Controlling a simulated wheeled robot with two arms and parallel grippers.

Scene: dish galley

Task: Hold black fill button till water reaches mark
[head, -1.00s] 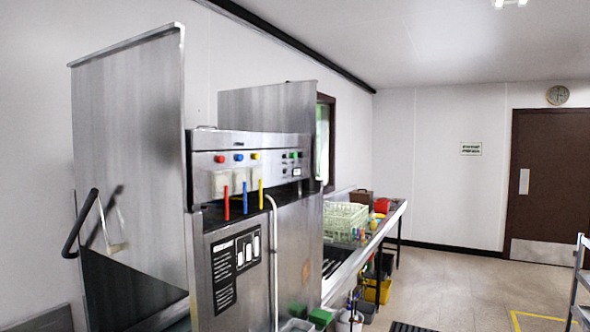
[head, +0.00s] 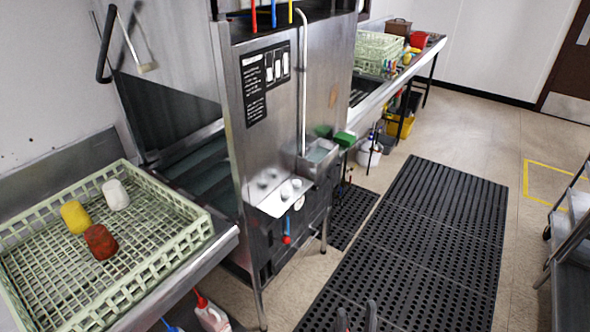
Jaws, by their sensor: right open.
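The steel dish machine (head: 285,130) stands left of centre. No black fill button can be made out; the machine's upper button panel is out of the picture. A sloping plate (head: 262,203) on its front carries several small pale knobs, too small to read. A small open steel trough (head: 318,158) with greyish water is fixed to the front, under a thin upright pipe. No fill mark can be made out on it. My right gripper (head: 356,318) shows only as two dark fingertips at the bottom edge, apart and empty, well below the machine front. My left gripper is not in view.
A pale green rack (head: 150,262) with yellow, white and red cups sits on the left counter. Black mats (head: 425,235) cover the floor to the right of the machine. A metal cart (head: 570,250) stands at the right edge. Bottles are under the counter.

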